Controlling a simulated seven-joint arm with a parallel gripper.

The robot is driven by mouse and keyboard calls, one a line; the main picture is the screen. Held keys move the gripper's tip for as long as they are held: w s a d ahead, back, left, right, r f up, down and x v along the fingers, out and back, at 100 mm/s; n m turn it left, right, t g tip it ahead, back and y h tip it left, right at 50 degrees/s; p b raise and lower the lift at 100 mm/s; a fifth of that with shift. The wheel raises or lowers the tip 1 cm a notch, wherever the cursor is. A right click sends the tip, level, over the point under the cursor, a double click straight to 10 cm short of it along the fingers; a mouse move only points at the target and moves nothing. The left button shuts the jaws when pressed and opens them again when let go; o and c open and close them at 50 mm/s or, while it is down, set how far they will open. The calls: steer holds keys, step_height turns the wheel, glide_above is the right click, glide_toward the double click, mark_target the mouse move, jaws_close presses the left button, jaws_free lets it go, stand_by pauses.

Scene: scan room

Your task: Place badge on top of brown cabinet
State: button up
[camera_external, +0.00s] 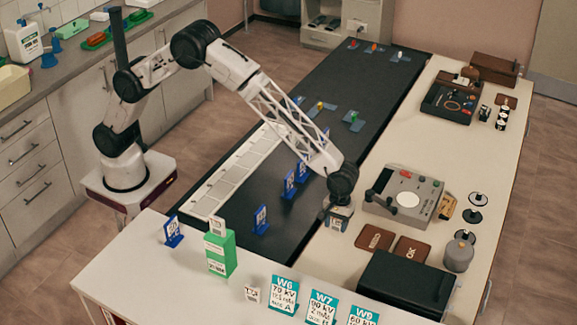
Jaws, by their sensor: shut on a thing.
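My gripper (337,216) points down over the edge between the dark conveyor strip and the cream table, left of the grey control box. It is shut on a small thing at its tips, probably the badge. The thing is too small and too covered by the fingers to make out clearly. A brown cabinet (495,68), box-shaped, stands at the far right end of the cream table, well away from my gripper. Its top looks bare.
The grey control box (404,196) stands right of my gripper. Brown plates (375,238) and a black case (405,284) lie nearer the camera. A black tray (450,103) and small brown boxes (461,78) are near the cabinet. Blue stands (261,219) line the dark strip (300,180).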

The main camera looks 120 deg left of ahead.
steer(key=shift+f, duration=0.4)
steer(key=shift+f, duration=0.1)
steer(key=o, duration=0.9)
steer(key=r, duration=0.4)
steer(key=a+r, duration=0.1)
steer(key=r, duration=0.7)
steer(key=shift+a, duration=0.35)
